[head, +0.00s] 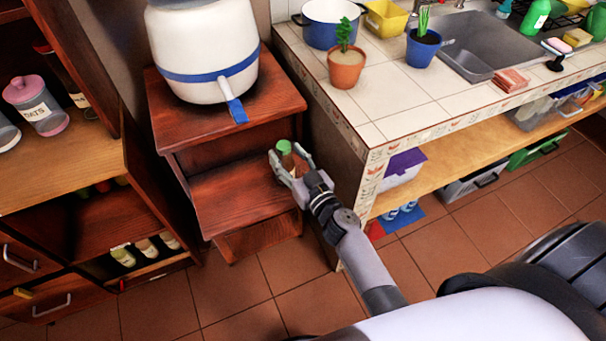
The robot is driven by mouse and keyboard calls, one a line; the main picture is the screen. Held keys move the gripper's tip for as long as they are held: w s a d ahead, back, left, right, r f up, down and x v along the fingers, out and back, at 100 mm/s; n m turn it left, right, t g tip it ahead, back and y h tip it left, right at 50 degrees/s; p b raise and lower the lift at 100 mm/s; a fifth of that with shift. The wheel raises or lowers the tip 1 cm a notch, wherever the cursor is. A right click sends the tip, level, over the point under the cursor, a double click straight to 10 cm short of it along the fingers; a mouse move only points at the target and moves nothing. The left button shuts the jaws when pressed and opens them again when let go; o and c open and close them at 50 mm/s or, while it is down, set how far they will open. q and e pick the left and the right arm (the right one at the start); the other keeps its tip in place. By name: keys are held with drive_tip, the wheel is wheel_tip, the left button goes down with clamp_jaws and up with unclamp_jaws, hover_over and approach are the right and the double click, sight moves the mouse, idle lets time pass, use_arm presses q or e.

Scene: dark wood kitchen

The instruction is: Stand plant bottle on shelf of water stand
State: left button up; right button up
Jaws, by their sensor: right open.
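The water stand (278,95) is a dark red-brown wooden stand at the left of centre, with a large white water container (205,50) on top. Its lower shelf (232,198) is mostly bare. A small bottle with a green cap (284,147) is at the right part of this shelf, apparently upright. My right gripper (287,167) is around the bottle with its fingers apart. The fingers hide much of the bottle's body, so I cannot tell whether they touch it. My left gripper is not in view.
A tiled counter (400,95) with a potted plant (345,68), a blue pot and a sink stands close to the right of the stand. A wooden cabinet (60,175) with jars is at the left. Tiled floor (240,295) is free in front.

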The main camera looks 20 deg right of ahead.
drive_tip(key=s+d+b, duration=0.1)
drive_tip(key=s+b, duration=0.1)
drive_tip(key=s, duration=0.7)
drive_tip(key=shift+d+b, duration=0.2)
drive_tip(key=shift+b, duration=0.1)
drive_tip(key=shift+s, duration=0.1)
drive_tip(key=s+a+f+g, duration=0.1)
drive_tip(key=s+f+g, duration=0.25)
drive_tip(key=f, duration=0.75)
drive_tip(key=s+a+f+g, duration=0.1)
drive_tip(key=s+f+g, duration=0.25)
drive_tip(key=f, duration=0.75)
drive_tip(key=s+a+f+g, duration=0.15)
drive_tip(key=s+f, duration=0.35)
drive_tip(key=f, duration=0.6)
drive_tip(key=s+d+f+g+h, duration=0.1)
drive_tip(key=s+d+f+g, duration=0.1)
drive_tip(key=s+f, duration=0.3)
drive_tip(key=s+d+f+g+h, duration=0.1)
drive_tip(key=s+d+f+g, duration=0.2)
drive_tip(key=s, duration=0.9)
drive_tip(key=s+d+f+n+g, duration=0.1)
drive_tip(key=s+d+f+g, duration=0.2)
drive_tip(key=s+f, duration=0.6)
drive_tip(key=shift+s+f+h, duration=0.2)
drive_tip(key=shift+f+h, duration=0.05)
drive_tip(key=shift+h, duration=0.15)
